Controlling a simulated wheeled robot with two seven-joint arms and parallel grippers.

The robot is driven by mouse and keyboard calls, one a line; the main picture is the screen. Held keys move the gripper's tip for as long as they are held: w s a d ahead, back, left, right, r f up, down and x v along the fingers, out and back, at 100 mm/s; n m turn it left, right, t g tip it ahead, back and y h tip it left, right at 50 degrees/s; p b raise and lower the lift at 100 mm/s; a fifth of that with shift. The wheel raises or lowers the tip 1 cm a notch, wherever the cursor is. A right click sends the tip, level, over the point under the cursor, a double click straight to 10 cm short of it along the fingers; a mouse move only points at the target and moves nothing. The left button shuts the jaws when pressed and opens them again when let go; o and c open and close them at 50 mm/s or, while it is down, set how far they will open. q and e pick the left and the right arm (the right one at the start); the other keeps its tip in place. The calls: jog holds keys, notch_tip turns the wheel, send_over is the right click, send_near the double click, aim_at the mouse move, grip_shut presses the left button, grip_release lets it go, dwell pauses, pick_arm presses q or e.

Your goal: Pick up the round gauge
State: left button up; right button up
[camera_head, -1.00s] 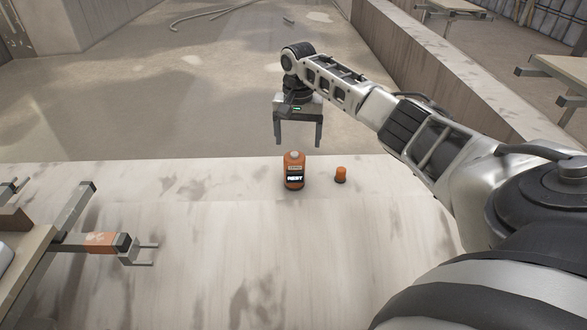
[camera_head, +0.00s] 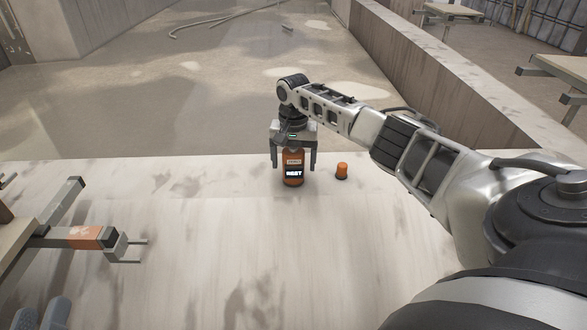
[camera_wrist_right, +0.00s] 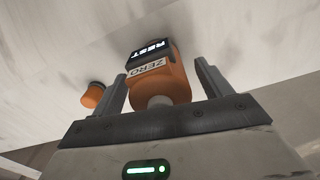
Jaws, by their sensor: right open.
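The round gauge appears to be the orange upright body (camera_head: 293,178) with a dark display reading "REST", standing on the pale slab in the head view. My right gripper (camera_head: 294,166) is above it, open, with one finger on each side of its upper part. In the right wrist view, the gauge (camera_wrist_right: 172,80) lies between the open fingers of my right gripper (camera_wrist_right: 161,72). A "ZERO" label and a pale round top show there. Gaps remain beside the fingers, and its base extends beyond the fingertips. My left gripper is not in view.
A small orange capped piece (camera_head: 342,171) stands just right of the gauge; it also shows in the right wrist view (camera_wrist_right: 93,95). A beam with an orange band (camera_head: 86,237) and forked end reaches in from the left. The slab's (camera_head: 220,240) middle is clear.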

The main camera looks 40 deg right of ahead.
jog(key=c, duration=1)
jog(key=shift+r, duration=0.1)
